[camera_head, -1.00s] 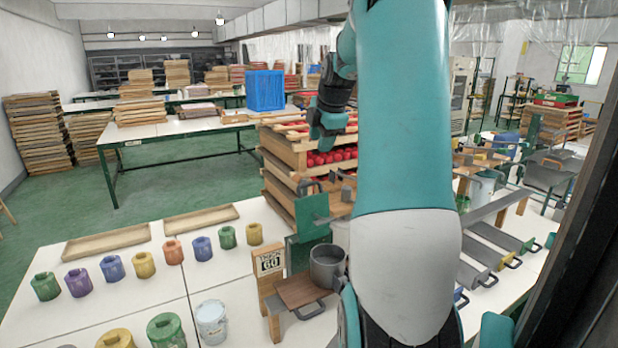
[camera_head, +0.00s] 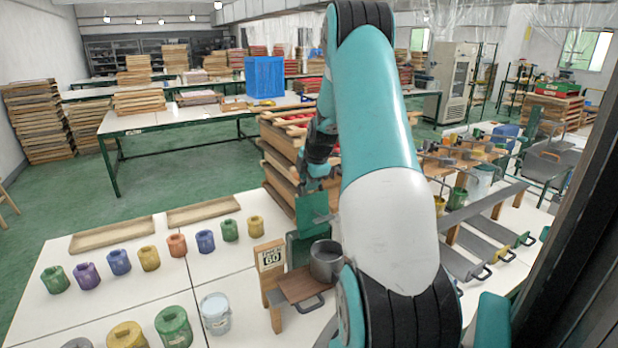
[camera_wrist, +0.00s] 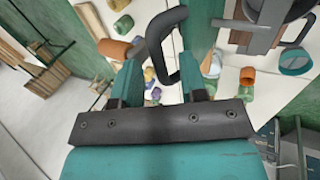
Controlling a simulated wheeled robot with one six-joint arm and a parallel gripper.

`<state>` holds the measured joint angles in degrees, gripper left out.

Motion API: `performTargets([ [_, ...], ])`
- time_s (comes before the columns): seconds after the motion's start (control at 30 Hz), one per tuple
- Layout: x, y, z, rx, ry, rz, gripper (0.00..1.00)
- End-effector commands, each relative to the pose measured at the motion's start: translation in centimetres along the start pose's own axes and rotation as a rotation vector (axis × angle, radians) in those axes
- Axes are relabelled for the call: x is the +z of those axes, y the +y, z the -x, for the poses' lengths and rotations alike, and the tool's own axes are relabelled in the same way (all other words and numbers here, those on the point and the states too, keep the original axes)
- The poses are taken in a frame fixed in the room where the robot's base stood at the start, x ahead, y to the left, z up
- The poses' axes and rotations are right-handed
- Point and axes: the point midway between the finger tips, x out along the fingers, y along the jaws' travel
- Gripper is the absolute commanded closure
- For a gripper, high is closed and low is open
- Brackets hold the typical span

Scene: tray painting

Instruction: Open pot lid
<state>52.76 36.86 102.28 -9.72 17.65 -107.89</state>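A grey metal pot (camera_head: 326,262) stands at the back of a brown board (camera_head: 302,284) with a dark handle, partly hidden by my arm. I cannot make out a separate lid on it. My gripper (camera_wrist: 166,82) shows two teal fingers spread apart in the wrist view. A dark loop-shaped handle (camera_wrist: 157,42) reaches into the gap between them; I cannot tell whether it touches either finger or what it belongs to. In the head view my wrist hangs above and behind the pot, near an upright green panel (camera_head: 312,212).
A wooden sign marked 60 (camera_head: 270,258) stands left of the pot. Stacked wooden crates (camera_head: 280,160) rise behind. Grey trays with handles lie to the right.

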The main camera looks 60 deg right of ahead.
Motion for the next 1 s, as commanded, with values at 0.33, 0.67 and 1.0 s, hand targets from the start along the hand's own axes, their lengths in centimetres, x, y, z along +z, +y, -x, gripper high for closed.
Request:
performTargets([
  [0.33, 0.0, 0.0, 0.0, 0.000, 0.000, 0.000, 1.00],
  [0.67, 0.1, -1.1, -0.1, 0.052, 0.001, 0.000, 1.00],
  [1.0, 0.1, -3.3, 1.5, 0.099, 0.001, -0.002, 1.00],
])
